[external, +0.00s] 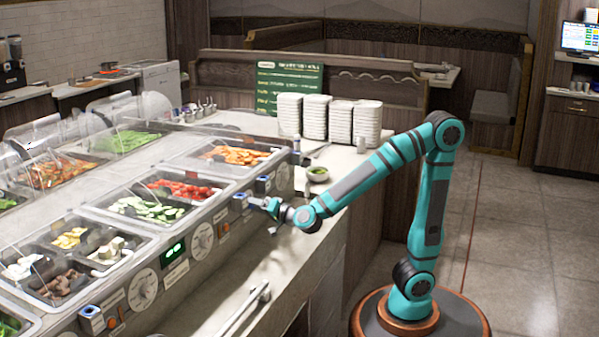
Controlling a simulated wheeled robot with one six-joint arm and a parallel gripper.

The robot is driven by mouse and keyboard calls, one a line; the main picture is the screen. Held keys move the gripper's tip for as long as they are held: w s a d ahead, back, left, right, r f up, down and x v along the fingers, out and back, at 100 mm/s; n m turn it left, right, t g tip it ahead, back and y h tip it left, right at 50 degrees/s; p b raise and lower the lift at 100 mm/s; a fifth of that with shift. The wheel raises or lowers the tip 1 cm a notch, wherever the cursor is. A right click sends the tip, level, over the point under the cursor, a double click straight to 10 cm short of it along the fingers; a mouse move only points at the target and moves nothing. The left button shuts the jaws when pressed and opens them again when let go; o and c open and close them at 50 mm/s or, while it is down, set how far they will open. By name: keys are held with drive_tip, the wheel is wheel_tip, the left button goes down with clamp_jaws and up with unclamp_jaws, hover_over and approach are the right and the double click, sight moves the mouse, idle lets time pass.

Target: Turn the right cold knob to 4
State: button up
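Two round white dial knobs sit on the front panel of the steel food counter: a left one (143,289) and a right one (202,241). Their numbers are too small to read, so I cannot tell their settings or which is labelled cold. A small green display (173,251) is between them. My gripper (258,203) is at the panel, up and to the right of the right dial and apart from it. It points left toward a small blue-fronted fitting (241,201); I cannot tell whether it touches it. Its fingers are too small to tell open from shut.
Other blue-fronted fittings stand on the panel at the right (264,184) and lower left (92,318). Plate stacks (327,120) and a small green-filled bowl (318,174) stand on the side counter. Food pans lie behind.

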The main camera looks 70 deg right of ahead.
idle(0.6)
drive_tip(key=s+a, duration=0.1)
drive_tip(key=s, duration=1.6)
drive_tip(key=shift+s+a, duration=0.15)
drive_tip(key=shift+a, duration=0.2)
drive_tip(key=shift+f, duration=0.1)
